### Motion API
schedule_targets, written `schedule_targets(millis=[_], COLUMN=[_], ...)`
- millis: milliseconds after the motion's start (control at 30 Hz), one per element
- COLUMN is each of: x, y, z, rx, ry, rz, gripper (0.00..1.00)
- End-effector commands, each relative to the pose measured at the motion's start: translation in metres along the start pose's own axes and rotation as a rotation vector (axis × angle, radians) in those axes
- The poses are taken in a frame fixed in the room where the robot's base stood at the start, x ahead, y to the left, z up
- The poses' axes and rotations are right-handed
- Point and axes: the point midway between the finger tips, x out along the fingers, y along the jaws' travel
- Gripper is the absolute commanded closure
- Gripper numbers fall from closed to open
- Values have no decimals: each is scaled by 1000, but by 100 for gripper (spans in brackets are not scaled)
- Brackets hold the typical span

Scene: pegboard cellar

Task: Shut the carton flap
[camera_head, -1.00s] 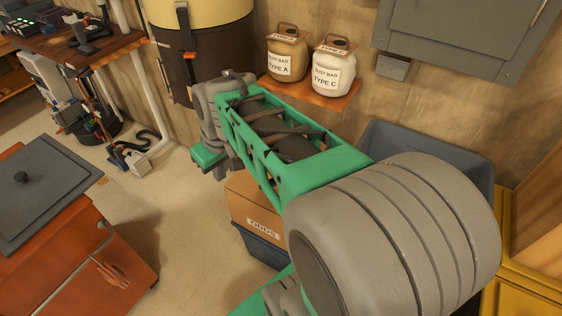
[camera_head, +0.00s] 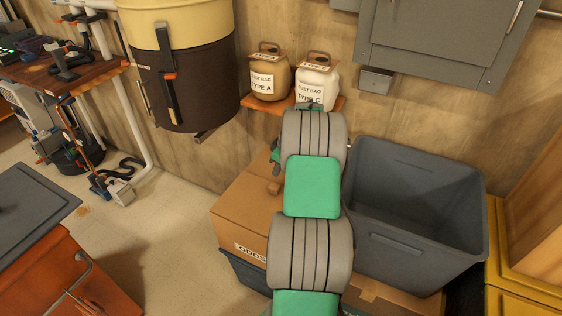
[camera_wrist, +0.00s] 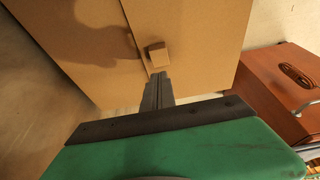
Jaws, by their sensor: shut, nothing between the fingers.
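The brown cardboard carton (camera_head: 240,205), its front label partly covered by my arm, sits on a dark bin against the wall. In the wrist view, two cardboard panels (camera_wrist: 195,30) meet at a seam, with a small cardboard tab (camera_wrist: 157,54) beside it. The tab also shows in the head view (camera_head: 274,187) on the carton's top. The top looks roughly flat there, but I cannot tell whether the flap is fully down. My gripper (camera_wrist: 158,78) is shut and empty, its tips close to the tab; contact is unclear. My arm hides the carton's right part in the head view.
A large open grey bin (camera_head: 420,248) stands right of the carton. A shelf above holds two dust bag jugs (camera_head: 317,83). A dark drum (camera_head: 186,85) is on the wall at left. Floor (camera_head: 150,225) is free between the carton and a red-brown cabinet (camera_head: 85,275).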

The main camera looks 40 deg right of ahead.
Motion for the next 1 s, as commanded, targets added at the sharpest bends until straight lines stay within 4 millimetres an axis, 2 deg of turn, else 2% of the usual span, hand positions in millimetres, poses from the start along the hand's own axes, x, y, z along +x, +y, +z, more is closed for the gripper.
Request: schedule_targets(millis=[100, 300, 667, 900, 1000], x=[24, 48, 52, 76, 77], y=[0, 1, 1, 5, 4], z=[3, 10, 11, 18, 19], rx=[0, 0, 0, 0, 2], ry=[-1, 0, 0, 0, -2], rz=[-1, 0, 1, 1, -2], gripper=[100, 100, 100, 100, 100])
